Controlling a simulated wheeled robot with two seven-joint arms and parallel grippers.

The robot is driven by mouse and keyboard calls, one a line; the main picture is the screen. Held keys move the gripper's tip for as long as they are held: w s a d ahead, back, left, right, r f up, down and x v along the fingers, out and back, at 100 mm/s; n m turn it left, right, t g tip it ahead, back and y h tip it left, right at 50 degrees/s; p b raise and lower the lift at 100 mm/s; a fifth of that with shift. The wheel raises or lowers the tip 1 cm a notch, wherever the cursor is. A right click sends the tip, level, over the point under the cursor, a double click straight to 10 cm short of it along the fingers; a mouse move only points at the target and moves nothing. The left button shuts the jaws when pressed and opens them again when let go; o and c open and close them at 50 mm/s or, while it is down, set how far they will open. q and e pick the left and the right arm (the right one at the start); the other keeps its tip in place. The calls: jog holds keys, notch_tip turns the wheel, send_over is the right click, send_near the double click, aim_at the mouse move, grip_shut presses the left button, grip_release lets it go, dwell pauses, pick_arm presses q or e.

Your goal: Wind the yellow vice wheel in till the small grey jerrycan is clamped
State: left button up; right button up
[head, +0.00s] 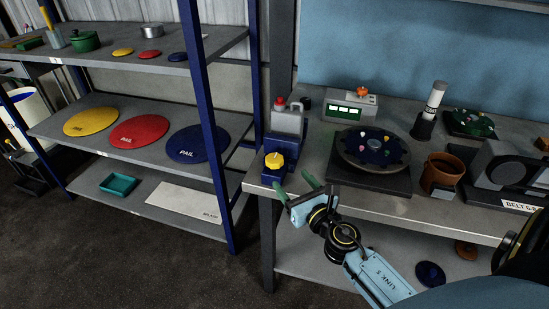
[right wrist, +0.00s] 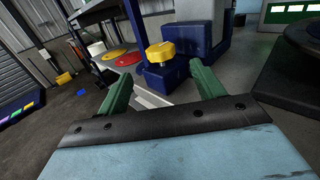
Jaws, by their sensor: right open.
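The yellow vice wheel (head: 275,161) is on the front of a blue vice (head: 291,144) at the left front corner of the workbench. The small grey jerrycan (head: 287,121) with a red cap stands upright at the vice. I cannot tell whether the jaws touch it. My right gripper (head: 296,188) is open and empty, in front of and a little below the wheel, its green fingers apart. In the right wrist view the wheel (right wrist: 161,51) shows beyond and between the fingertips (right wrist: 158,82), not touching them. My left gripper is not in view.
The workbench (head: 320,155) carries a round dark turntable (head: 372,150), a scale (head: 350,108), a brown pot (head: 440,174) and a belt machine (head: 505,170) to the right. A blue-post shelf (head: 212,130) with pail lids stands close on the left. Open floor lies in front.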

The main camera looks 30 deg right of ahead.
aim_at(279, 165)
jog(key=w, duration=1)
jog(key=shift+w+d, duration=0.4)
jog(key=c, duration=1)
